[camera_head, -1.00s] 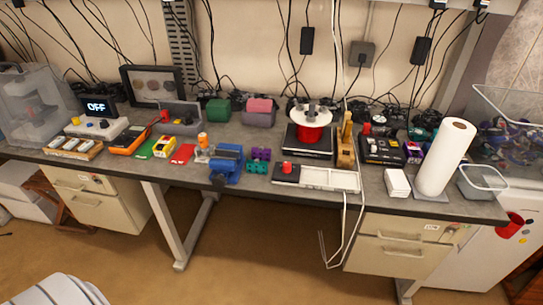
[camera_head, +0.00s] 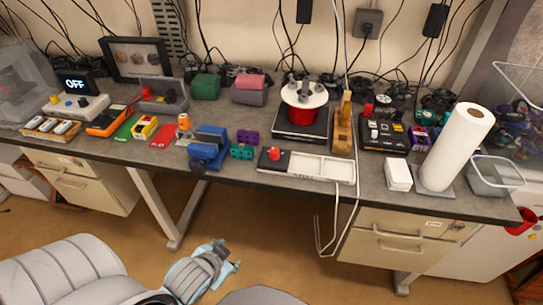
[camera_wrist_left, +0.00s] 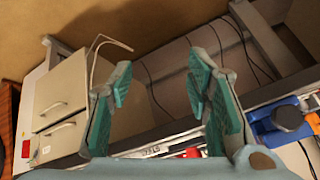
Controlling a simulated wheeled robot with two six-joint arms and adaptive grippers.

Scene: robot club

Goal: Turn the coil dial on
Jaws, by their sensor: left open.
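No part is clearly labelled as the coil dial. A red knob (camera_head: 277,154) sits on a black base at the left end of a white tray on the bench front. A display (camera_head: 75,83) reading OFF stands at the left, behind a white box (camera_head: 78,106) with yellow, blue and dark knobs. A red drum with a white disc (camera_head: 302,103) stands on a black base. My left gripper (camera_head: 232,258) is low in front of the bench, apart from everything on it. In the left wrist view its teal-padded fingers (camera_wrist_left: 160,100) are spread and empty. My right gripper is not seen.
The bench is crowded. A blue vise (camera_head: 208,148) stands at its front edge and also shows in the wrist view (camera_wrist_left: 282,122). A paper towel roll (camera_head: 456,147) and a white box (camera_head: 398,174) stand at the right. A cable (camera_head: 322,235) hangs before the drawers (camera_head: 388,245).

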